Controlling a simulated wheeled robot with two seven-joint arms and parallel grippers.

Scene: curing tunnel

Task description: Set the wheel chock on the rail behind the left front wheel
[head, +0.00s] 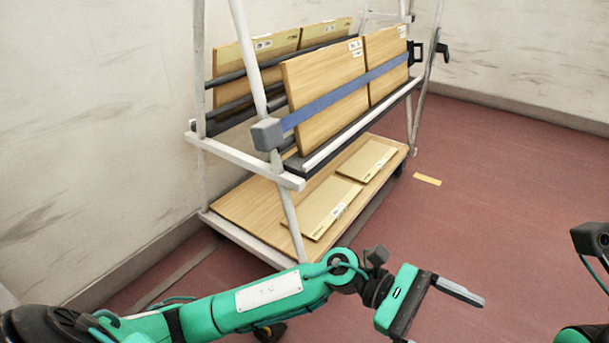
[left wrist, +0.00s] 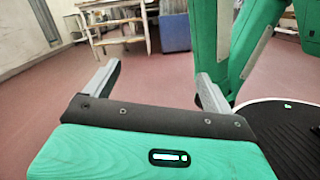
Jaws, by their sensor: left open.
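The cart (head: 250,247) is a white-framed A-rack beside the wall in the head view. A small dark wheel shows under its right end (head: 398,172); my arm blocks part of the cart's near end. A small dark and yellowish object (head: 270,332) lies on the floor, mostly hidden behind my left forearm; I cannot tell if it is the wheel chock. A thin grey strip (head: 180,274), perhaps the rail, runs along the floor at the cart's near side. My left gripper (head: 445,318) is open and empty, right of the cart, fingers apart in the left wrist view (left wrist: 157,72).
Wooden panels (head: 325,85) lean on the rack under a blue strap (head: 340,95), with flat boards on its lower deck. The red floor (head: 510,190) there is clear. A blue-grey box (left wrist: 174,30) stands behind in the left wrist view.

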